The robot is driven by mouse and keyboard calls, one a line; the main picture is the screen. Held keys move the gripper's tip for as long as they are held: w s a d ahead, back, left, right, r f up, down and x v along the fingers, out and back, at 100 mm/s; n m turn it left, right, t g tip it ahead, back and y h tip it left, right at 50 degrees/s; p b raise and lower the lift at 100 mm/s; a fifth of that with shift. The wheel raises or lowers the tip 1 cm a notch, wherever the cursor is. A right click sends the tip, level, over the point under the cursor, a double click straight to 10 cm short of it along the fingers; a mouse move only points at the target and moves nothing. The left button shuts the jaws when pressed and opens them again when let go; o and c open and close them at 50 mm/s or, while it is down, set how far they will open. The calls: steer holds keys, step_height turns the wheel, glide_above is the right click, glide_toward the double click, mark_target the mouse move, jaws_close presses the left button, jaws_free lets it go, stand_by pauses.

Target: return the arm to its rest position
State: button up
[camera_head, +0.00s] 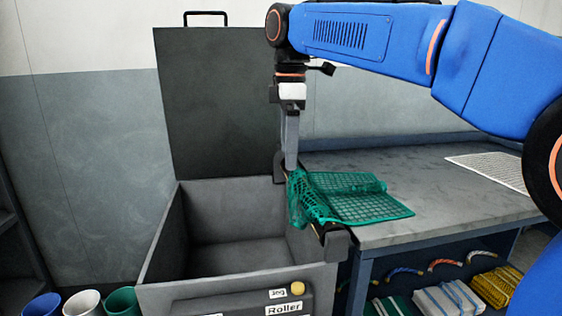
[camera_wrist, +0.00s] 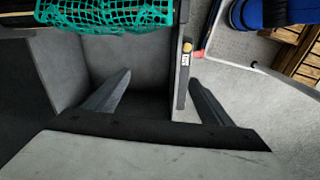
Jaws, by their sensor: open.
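My blue arm (camera_head: 390,45) reaches in from the right in the head view. My gripper (camera_head: 291,160) points down near the right rim of the open bin, close to the near end of a green net (camera_head: 360,205). Whether it touches the net there I cannot tell. In the wrist view the fingers of my gripper (camera_wrist: 160,78) are spread wide with nothing held between them. The green net (camera_wrist: 115,12) shows at the top of that view, apart from the fingers. It lies partly on the bench and hangs over the roller at the bin's edge.
The grey bin (camera_head: 160,245) has its dark lid (camera_head: 215,105) raised, and its inside looks empty. The grey bench (camera_head: 430,175) stands at the right with a white grid sheet (camera_head: 490,168). Bundles of netting (camera_head: 450,300) sit underneath. Cups (camera_head: 82,302) stand at lower left.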

steer(key=s+d+f+m+t, duration=0.1)
steer(key=s+d+f+m, duration=0.15)
steer(key=d, duration=0.25)
steer(key=s+d+f+m, duration=0.2)
steer(key=d+m, duration=0.1)
steer(key=d, duration=0.2)
steer(key=s+d+f+m+t, duration=0.1)
steer(key=s+d+f+m, duration=0.5)
steer(key=s+d+f, duration=0.2)
steer(key=s+d+f+m+t, duration=0.2)
steer(key=s+d+f+m, duration=0.5)
steer(key=s+f, duration=0.5)
step_height(320, 180, down, 4)
steer(key=shift+d+r, duration=0.1)
steer(key=shift+d, duration=1)
